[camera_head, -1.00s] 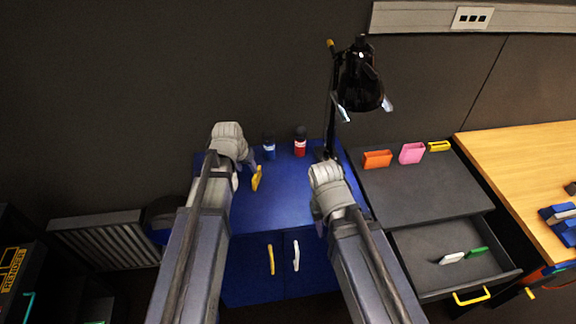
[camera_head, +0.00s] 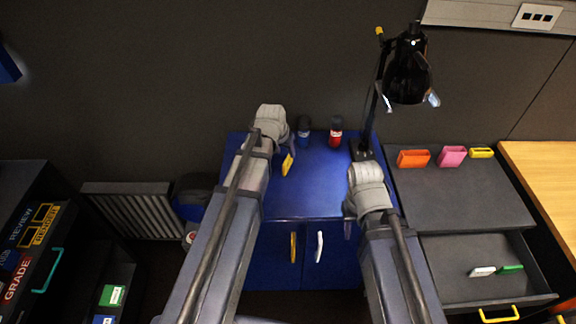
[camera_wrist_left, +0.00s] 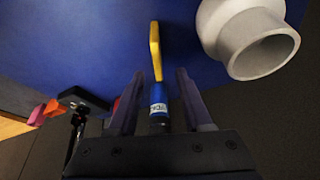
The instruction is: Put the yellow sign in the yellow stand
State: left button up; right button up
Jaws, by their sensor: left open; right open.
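The yellow sign (camera_head: 287,165) stands as a thin yellow slab on the blue cabinet top, near its left side. It also shows in the left wrist view (camera_wrist_left: 155,50), just ahead of the fingers. The yellow stand (camera_head: 481,152) is a small slotted block at the back right of the dark drawer unit. My left gripper (camera_head: 291,147) is open and empty, close to the sign; in the wrist view (camera_wrist_left: 160,76) the sign lies beyond its fingertips. My right gripper (camera_head: 348,226) is open near the cabinet's front edge; its fingers are mostly hidden by its wrist.
A dark blue bottle (camera_head: 303,131) and a red bottle (camera_head: 336,132) stand at the back of the blue cabinet (camera_head: 315,190). A black lamp (camera_head: 408,72) rises at its back right. Orange (camera_head: 413,158) and pink (camera_head: 452,156) stands sit left of the yellow one. A drawer (camera_head: 455,279) is open below.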

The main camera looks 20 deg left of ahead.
aim_at(288, 158)
pick_arm(q)
jog(key=b+x, duration=0.3)
jog(key=x, duration=0.1)
jog(key=shift+d+f, duration=0.15)
jog(key=shift+f, duration=0.15)
jog(key=shift+r, duration=0.1)
grip_shut()
